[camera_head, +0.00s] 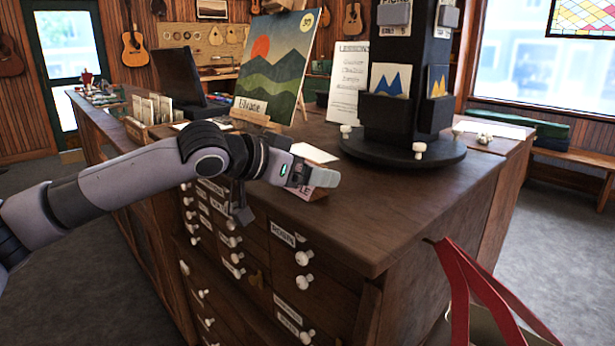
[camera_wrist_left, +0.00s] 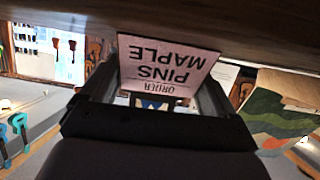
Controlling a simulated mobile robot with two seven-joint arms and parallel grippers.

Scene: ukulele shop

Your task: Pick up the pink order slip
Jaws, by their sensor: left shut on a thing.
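The pink order slip (camera_wrist_left: 165,66) shows upside down in the left wrist view, with the words ORDER, PINS and MAPLE. It is between the fingers of my left gripper (camera_head: 312,178), which is shut on it. In the head view the gripper is over the near left edge of the wooden counter, and only a lower bit of the slip (camera_head: 304,191) shows under the fingers. I cannot tell whether the slip still touches the counter. My right gripper is not in view.
A white card (camera_head: 313,153) lies behind the gripper. A mountain painting (camera_head: 276,62) stands on an easel further back. A dark display column on a round base (camera_head: 402,152) stands to the right. The counter's near right top is clear. A bag with red straps (camera_head: 462,290) is at front right.

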